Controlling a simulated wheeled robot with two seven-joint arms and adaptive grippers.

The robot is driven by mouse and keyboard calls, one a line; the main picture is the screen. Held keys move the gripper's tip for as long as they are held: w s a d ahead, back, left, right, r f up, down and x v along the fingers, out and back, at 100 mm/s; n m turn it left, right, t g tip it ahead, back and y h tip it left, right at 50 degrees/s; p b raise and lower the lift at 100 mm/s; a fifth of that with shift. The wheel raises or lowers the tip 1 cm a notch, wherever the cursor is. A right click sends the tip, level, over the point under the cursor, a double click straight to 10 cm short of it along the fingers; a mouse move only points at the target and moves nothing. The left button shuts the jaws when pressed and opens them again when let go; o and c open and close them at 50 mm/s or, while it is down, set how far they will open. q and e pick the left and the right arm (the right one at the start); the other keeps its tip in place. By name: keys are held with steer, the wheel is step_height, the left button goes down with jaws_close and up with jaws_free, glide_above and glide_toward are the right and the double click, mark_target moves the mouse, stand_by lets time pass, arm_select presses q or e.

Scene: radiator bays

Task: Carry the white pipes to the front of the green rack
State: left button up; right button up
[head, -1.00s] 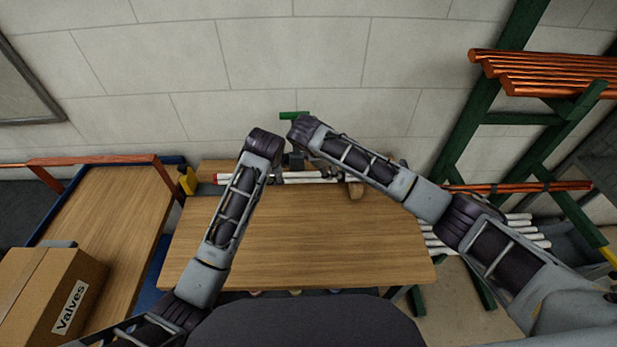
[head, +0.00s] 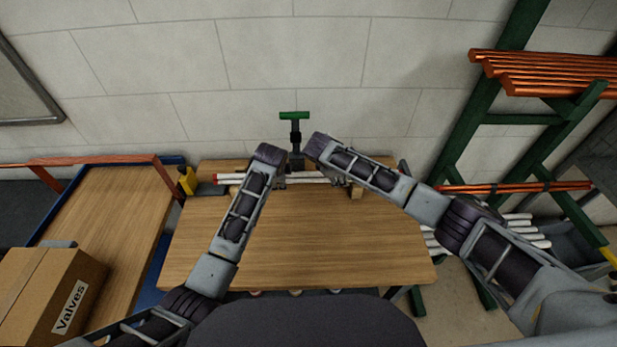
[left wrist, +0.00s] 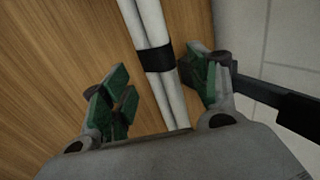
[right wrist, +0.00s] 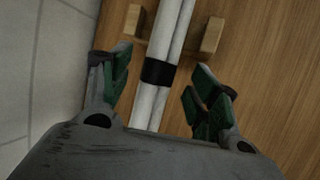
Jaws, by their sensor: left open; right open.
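A bundle of white pipes (head: 307,178) with red ends at the left lies along the back of the wooden workbench (head: 300,235). The left wrist view shows the pipes (left wrist: 144,18) with a black band (left wrist: 159,58), and the right wrist view shows the pipes (right wrist: 172,30) with another black band (right wrist: 158,72). My left gripper (left wrist: 163,88) is open, its green-padded fingers on either side of the pipes near one band. My right gripper (right wrist: 157,88) is open around the pipes near the other band. In the head view my wrists partly hide the pipes. The green rack (head: 500,118) stands at the right.
Wooden blocks (right wrist: 211,35) sit beside and under the pipes. A green-topped vise-like tool (head: 294,116) stands behind the bench. Copper pipes (head: 540,75) lie on the rack. A cart (head: 100,215) with a Valves box (head: 50,290) is at the left. The bench front is clear.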

arm_select(q)
steer(key=shift+x, duration=1.25)
arm_select(e)
steer(key=shift+x, duration=1.25)
arm_select(q)
jaws_close()
arm_select(e)
steer(key=c, duration=1.3)
